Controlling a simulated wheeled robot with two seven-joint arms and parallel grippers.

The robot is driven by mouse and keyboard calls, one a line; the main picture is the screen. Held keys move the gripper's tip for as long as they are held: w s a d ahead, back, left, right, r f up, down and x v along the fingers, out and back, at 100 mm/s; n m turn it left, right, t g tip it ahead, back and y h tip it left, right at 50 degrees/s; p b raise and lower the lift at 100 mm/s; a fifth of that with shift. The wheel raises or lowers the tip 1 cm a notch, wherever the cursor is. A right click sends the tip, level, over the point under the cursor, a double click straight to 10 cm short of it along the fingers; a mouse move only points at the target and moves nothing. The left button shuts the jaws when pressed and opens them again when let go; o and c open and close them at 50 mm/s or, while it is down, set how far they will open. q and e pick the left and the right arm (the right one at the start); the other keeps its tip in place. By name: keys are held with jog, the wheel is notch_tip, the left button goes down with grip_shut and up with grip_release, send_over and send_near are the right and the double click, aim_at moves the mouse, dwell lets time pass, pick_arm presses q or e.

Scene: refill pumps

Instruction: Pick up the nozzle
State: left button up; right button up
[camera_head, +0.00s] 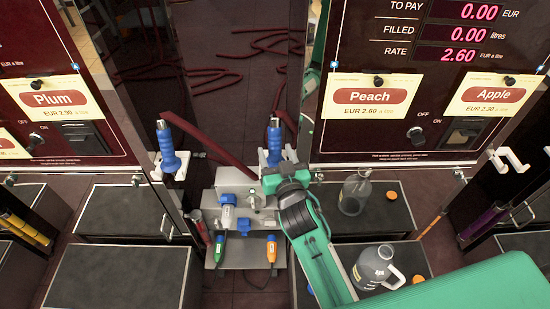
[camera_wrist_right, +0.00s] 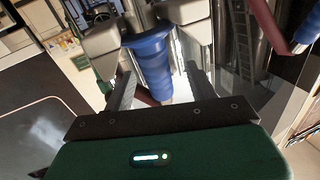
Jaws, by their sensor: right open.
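A nozzle with a blue grip (camera_head: 275,140) hangs in a white holder on the column left of the Peach panel. In the right wrist view the blue nozzle (camera_wrist_right: 151,58) lies between the two dark fingers of my right gripper. My right gripper (camera_head: 270,174) is open, just in front of and below that nozzle; I cannot tell whether a finger touches it. A second blue nozzle (camera_head: 169,150) hangs in its own holder near the Plum panel, with a dark red hose beside it. My left gripper is not in view.
A grey stepped stand (camera_head: 238,254) below holds small tools. Clear bottles (camera_head: 372,267) and orange caps (camera_head: 391,195) are on the dark shelves at right. The left shelf (camera_head: 118,275) is bare. Dark red hoses (camera_head: 236,80) lie on the floor behind.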

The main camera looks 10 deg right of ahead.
aim_at(277, 148)
jog(key=shift+w+r, duration=0.2)
jog(key=shift+w, duration=0.2)
jog(key=w, duration=0.1)
jog(key=w+p, duration=0.1)
jog(key=w, duration=0.1)
jog(key=shift+w+d+r, duration=0.15)
jog(key=shift+r, duration=0.05)
jog(key=shift+w, duration=0.5)
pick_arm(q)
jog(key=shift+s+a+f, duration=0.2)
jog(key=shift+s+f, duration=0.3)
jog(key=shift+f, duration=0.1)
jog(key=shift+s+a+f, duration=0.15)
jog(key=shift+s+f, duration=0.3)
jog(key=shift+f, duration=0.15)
pick_arm(e)
jog(key=c, duration=1.2)
